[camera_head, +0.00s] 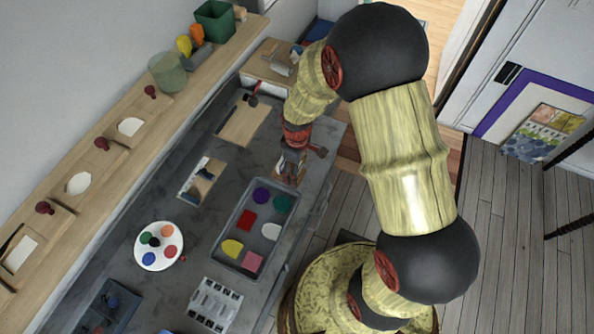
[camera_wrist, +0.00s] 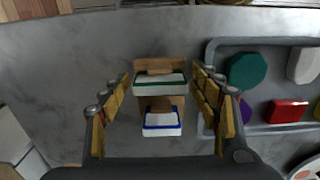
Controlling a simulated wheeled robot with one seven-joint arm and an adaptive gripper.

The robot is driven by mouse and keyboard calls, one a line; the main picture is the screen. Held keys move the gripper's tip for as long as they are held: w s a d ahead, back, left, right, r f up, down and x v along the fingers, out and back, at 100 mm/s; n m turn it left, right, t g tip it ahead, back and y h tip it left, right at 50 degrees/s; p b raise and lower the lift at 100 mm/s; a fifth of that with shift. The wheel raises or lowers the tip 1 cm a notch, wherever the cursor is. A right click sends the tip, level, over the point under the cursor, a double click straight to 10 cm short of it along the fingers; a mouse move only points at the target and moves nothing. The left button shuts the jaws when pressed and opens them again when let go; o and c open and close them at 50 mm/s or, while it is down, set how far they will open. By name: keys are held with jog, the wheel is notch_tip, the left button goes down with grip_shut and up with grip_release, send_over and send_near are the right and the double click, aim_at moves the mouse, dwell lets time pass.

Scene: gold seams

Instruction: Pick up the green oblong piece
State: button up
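A dark green many-sided piece (camera_head: 282,202) lies in the grey tray (camera_head: 216,243), at its far right corner; it also shows in the wrist view (camera_wrist: 247,69), right of my gripper. My gripper (camera_wrist: 161,76) is open, with its yellow fingers apart and pointing down over the worktop beside the tray. Between the fingers, a wooden holder (camera_wrist: 161,65) carries a white block with a green edge (camera_wrist: 160,82) and a white block with a blue edge (camera_wrist: 162,122). I cannot tell whether the fingers touch them. In the head view my gripper (camera_head: 292,158) partly hides the holder.
The tray also holds a purple piece (camera_head: 261,195), a red one (camera_head: 245,220), a white one (camera_head: 271,231), a yellow one (camera_head: 232,248) and a pink one (camera_head: 252,261). A round paint palette (camera_head: 143,258) lies left of it. A wooden board (camera_head: 243,124) lies further back.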

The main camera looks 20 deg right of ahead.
jog(key=c, duration=1)
jog(key=shift+r, duration=0.1)
jog(key=shift+c, duration=0.4)
